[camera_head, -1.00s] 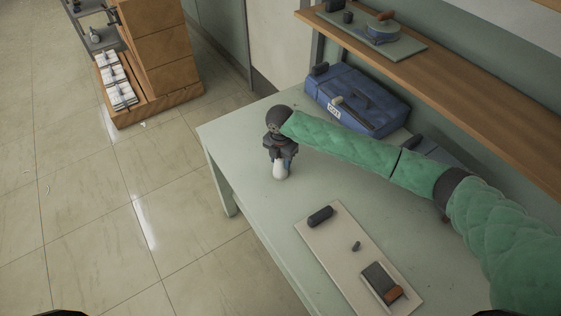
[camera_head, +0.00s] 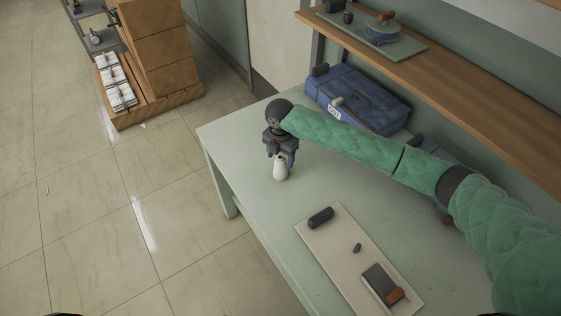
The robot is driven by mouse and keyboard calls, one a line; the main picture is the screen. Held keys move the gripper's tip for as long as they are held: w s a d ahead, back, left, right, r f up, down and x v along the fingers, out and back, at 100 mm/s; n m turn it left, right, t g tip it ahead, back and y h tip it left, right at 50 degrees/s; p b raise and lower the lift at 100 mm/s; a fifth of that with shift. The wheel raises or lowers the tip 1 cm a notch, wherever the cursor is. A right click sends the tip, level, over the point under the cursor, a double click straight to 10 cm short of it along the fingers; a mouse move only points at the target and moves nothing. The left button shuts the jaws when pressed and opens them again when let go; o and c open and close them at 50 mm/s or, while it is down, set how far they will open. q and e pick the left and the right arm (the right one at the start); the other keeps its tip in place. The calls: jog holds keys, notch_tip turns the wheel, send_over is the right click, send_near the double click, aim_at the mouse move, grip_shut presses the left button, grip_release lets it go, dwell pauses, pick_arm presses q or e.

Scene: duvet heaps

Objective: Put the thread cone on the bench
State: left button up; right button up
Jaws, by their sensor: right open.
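The thread cone (camera_head: 281,168) is small and white. It stands upright on the pale green bench (camera_head: 240,152), near its far left part. My right gripper (camera_head: 281,156) is open just above the cone, with its fingers pointing down on either side of the cone's top. My right arm, in a green quilted sleeve, reaches in from the right. My left gripper is not in view.
A pale board (camera_head: 340,250) with dark tools lies at the front. A wooden shelf (camera_head: 450,92) runs above the bench. The bench middle is clear.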

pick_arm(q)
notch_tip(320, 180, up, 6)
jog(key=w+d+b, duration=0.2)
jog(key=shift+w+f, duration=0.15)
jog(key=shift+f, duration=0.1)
pick_arm(e)
notch_tip(320, 180, up, 10)
jog(key=shift+f, duration=0.2)
